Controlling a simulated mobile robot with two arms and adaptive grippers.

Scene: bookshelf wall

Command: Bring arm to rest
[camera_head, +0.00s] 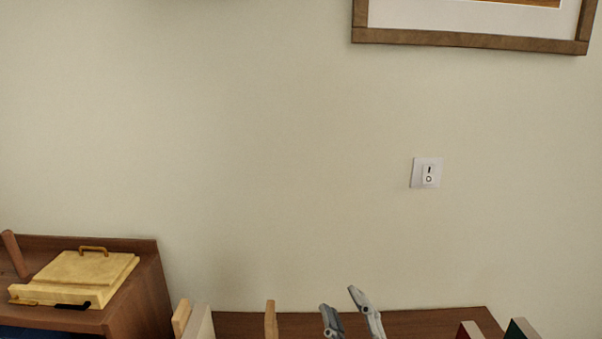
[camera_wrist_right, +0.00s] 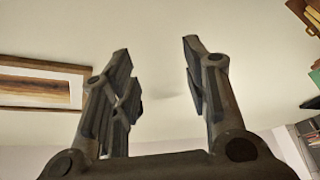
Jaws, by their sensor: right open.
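My right gripper (camera_head: 346,306) shows at the bottom edge of the head view, with its two grey fingers pointing up and apart in front of the brown shelf top. In the right wrist view the right gripper (camera_wrist_right: 162,85) is open, with nothing between its fingers and the pale wall behind them. The rest of the right arm is below the head view. My left gripper is in neither view.
A brown shelf (camera_head: 440,321) runs along the bottom, with book tops (camera_head: 522,329) at its right. A yellow box (camera_head: 85,275) sits on a taller brown cabinet (camera_head: 140,290) at left. A light switch (camera_head: 426,173) and a framed picture (camera_head: 470,41) are on the wall.

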